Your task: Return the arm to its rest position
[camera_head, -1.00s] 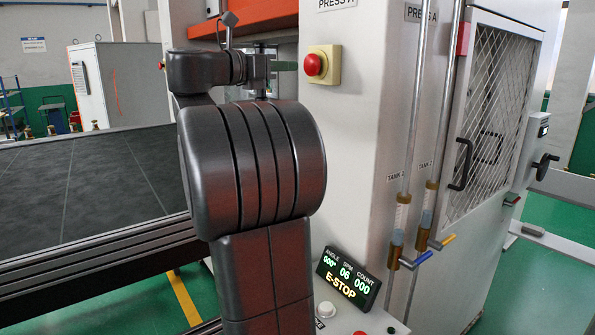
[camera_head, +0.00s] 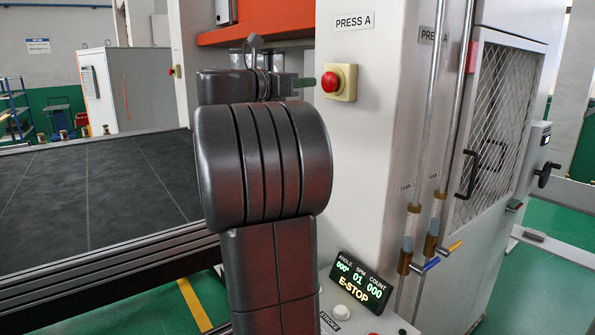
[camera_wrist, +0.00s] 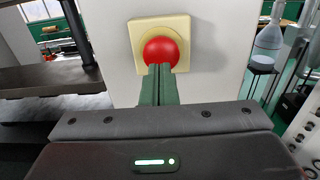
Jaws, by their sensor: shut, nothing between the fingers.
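My gripper (camera_wrist: 158,82) is shut and empty in the wrist view, its two green fingers side by side. The fingertips point at the round red button (camera_wrist: 160,52) on its yellow housing and overlap its lower edge there. Whether they touch it I cannot tell. In the head view the red button (camera_head: 330,81) sits on the press's white front, and a green finger (camera_head: 304,82) shows just left of it, seemingly a small gap away. My dark arm fills the middle of the head view and hides most of the gripper.
A lit display (camera_head: 356,284) reading E-STOP stands low, right of my arm. Vertical pipes (camera_head: 430,150) and a mesh door (camera_head: 490,120) are further right. A dark flat bed (camera_head: 90,190) lies left. An orange beam (camera_head: 255,22) crosses above my arm.

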